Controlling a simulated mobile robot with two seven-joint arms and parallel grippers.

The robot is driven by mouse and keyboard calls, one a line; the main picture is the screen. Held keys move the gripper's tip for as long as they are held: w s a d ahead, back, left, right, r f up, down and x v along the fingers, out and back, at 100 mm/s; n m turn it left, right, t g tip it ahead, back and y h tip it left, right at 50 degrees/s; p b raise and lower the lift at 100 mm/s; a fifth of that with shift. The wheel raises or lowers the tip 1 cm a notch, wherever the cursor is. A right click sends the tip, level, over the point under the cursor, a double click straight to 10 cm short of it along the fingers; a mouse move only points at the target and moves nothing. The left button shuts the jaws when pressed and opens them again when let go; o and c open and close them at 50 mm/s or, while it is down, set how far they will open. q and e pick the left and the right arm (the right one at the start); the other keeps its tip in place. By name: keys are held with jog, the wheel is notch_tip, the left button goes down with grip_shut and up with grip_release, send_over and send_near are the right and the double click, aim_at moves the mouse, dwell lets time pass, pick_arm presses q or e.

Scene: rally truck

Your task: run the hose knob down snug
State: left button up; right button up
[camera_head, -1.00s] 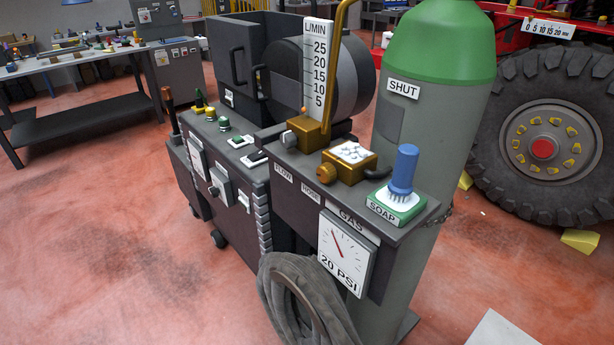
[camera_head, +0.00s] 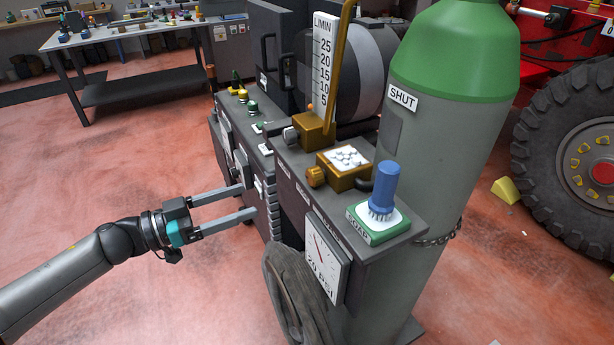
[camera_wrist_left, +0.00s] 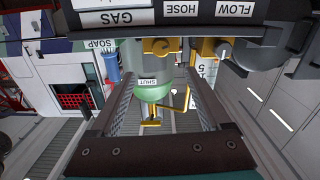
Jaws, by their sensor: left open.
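The brass hose knob (camera_head: 316,177) sits on the front of a brass block (camera_head: 345,170) on the cart's shelf, with white foam-like bubbles on the block's top. The wrist view, which is upside down, shows the knob (camera_wrist_left: 160,47) below the HOSE label (camera_wrist_left: 182,8). My left gripper (camera_head: 248,200) is open and empty, its two long fingers pointing right, in front of the cart and left of the knob, apart from it. In the left wrist view the knob shows between and beyond the fingers (camera_wrist_left: 158,80). My right gripper is not in view.
A flow gauge (camera_head: 325,65) stands behind the block. A blue brush (camera_head: 384,185) stands on the green SOAP tray (camera_head: 372,230). A pressure dial (camera_head: 322,255) and coiled hose (camera_head: 290,295) hang in front. A green-topped cylinder (camera_head: 440,150) stands right. Floor at left is clear.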

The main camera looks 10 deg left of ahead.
aim_at(309, 179)
pick_arm(q)
jog(key=x, duration=1.4)
jog(key=shift+w+d, duration=0.25)
jog(key=shift+w, duration=0.05)
jog(key=shift+p, duration=0.3)
grip_shut()
